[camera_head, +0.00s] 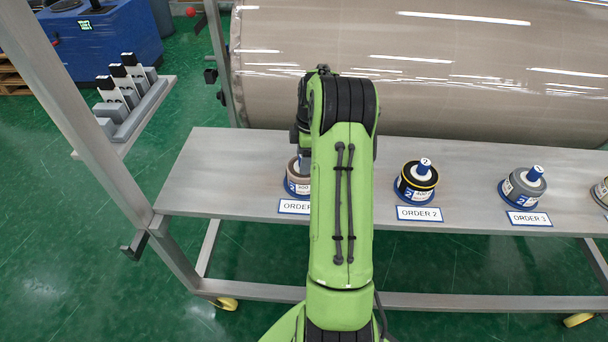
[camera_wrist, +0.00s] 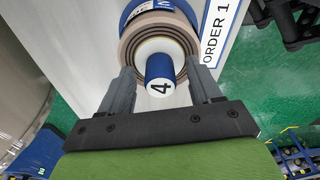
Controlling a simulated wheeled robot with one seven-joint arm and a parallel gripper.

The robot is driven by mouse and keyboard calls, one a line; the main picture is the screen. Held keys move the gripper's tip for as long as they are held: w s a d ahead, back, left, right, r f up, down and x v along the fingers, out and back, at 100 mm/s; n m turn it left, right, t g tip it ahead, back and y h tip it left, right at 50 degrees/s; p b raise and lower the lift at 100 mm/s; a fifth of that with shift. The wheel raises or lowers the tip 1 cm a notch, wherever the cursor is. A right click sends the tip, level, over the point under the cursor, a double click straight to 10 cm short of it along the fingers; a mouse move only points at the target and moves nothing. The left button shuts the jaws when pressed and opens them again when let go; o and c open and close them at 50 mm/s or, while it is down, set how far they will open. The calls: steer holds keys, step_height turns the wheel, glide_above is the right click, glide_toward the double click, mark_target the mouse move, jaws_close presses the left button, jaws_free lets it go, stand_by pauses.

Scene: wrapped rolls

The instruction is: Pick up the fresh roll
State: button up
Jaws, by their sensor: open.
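In the wrist view, a brown roll (camera_wrist: 133,47) with a blue core plug marked "4" (camera_wrist: 160,70) sits at the ORDER 1 label (camera_wrist: 216,32). My gripper (camera_wrist: 163,78) is open, with one finger on each side of the blue plug; I cannot tell whether they touch it. In the head view, the same roll (camera_head: 291,184) is mostly hidden behind my green arm. A black and yellow roll (camera_head: 407,190) stands at ORDER 2, and a grey roll (camera_head: 517,188) stands at ORDER 3. None is visibly marked as fresh.
The rolls stand on a grey metal bench (camera_head: 225,175). A large wrapped cylinder (camera_head: 430,65) lies behind it. A metal post (camera_head: 85,110) and a small side shelf (camera_head: 130,130) stand at the left. Another roll (camera_head: 602,190) is cut off at the right edge.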

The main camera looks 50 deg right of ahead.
steer(key=shift+r, duration=0.1)
jaws_close()
stand_by(0.4)
